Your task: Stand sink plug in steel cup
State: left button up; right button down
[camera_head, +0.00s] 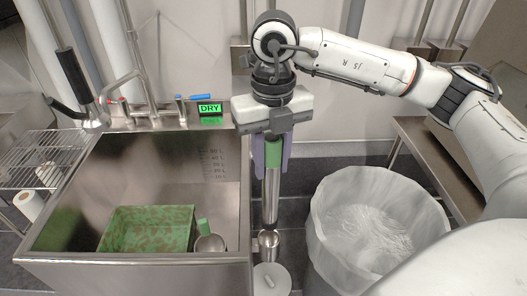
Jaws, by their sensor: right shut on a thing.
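My right gripper (273,161) points down at the sink's right edge, its purple fingers shut on the sink plug. The sink plug (270,196) is a long upright steel tube with a green band at the top, between the fingers. A small steel cup (268,243) is directly below it, beside the sink's right wall. My left gripper is not in view.
The steel sink (100,258) holds a green mottled box (150,229) and a ladle-like bowl (210,243). A green-lit DRY sign (209,108) stands at the back rim. A lined bin (335,240) is at right. A grey round lid-like thing (271,281) lies below the cup.

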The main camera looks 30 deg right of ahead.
aim_at(270, 182)
jog(key=shift+w+d+m, duration=0.1)
jog(key=shift+w+m, duration=0.1)
jog(key=shift+m, duration=0.2)
jog(key=shift+f+b, duration=1.6)
jog(key=shift+f, duration=1.4)
